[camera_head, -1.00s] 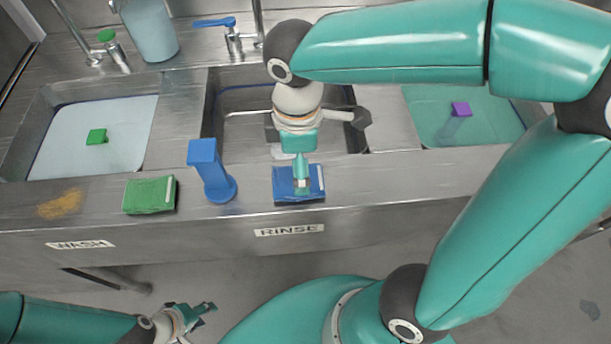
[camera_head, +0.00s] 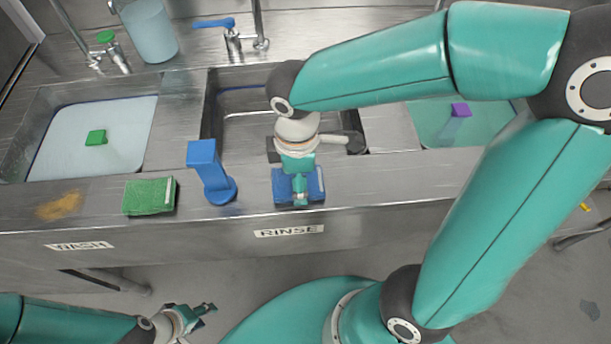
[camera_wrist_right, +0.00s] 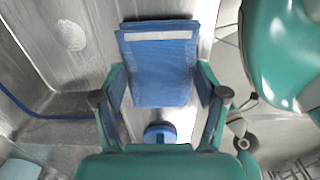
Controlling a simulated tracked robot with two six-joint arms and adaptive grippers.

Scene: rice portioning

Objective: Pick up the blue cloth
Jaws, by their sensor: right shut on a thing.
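The blue cloth (camera_head: 317,187) is a folded pad with a pale tag, at the front ledge of the rinse sink, above the RINSE label. It also shows in the right wrist view (camera_wrist_right: 160,75), between the fingers. My right gripper (camera_head: 300,193) comes down over it and is shut on it, with a finger at each side edge. I cannot tell whether the cloth touches the ledge. My left gripper (camera_head: 204,314) is low at the front left, away from the sinks, with its fingers apart and empty.
A blue post on a round base (camera_head: 213,175) stands just left of the cloth. A green cloth (camera_head: 149,196) lies farther left, beside a yellow-brown stain. The wash sink (camera_head: 70,135), rinse sink (camera_head: 235,92) and a green-water sink (camera_head: 480,130) lie behind. Taps stand at the back.

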